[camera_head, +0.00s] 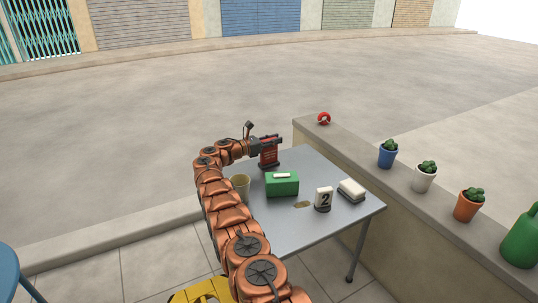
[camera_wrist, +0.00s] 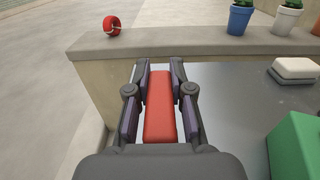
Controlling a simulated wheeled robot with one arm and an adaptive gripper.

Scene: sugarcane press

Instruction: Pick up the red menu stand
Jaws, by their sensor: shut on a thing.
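The red menu stand (camera_head: 268,153) is at the far left corner of the grey table (camera_head: 325,225), upright with a dark base at the tabletop. My gripper (camera_head: 270,140) is at its upper part, reaching in from the left. In the wrist view, the red top of the menu stand (camera_wrist: 160,108) lies between the two fingers of my gripper (camera_wrist: 160,100), which are shut on it. I cannot tell whether its base touches the table.
A green box (camera_head: 282,186), a beige cup (camera_head: 241,185), a number 2 sign (camera_head: 323,199) and a white block (camera_head: 351,190) stand on the table. A low wall (camera_head: 345,149) runs along the right, with potted cacti (camera_head: 425,177) and a red ring-shaped item (camera_head: 323,118).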

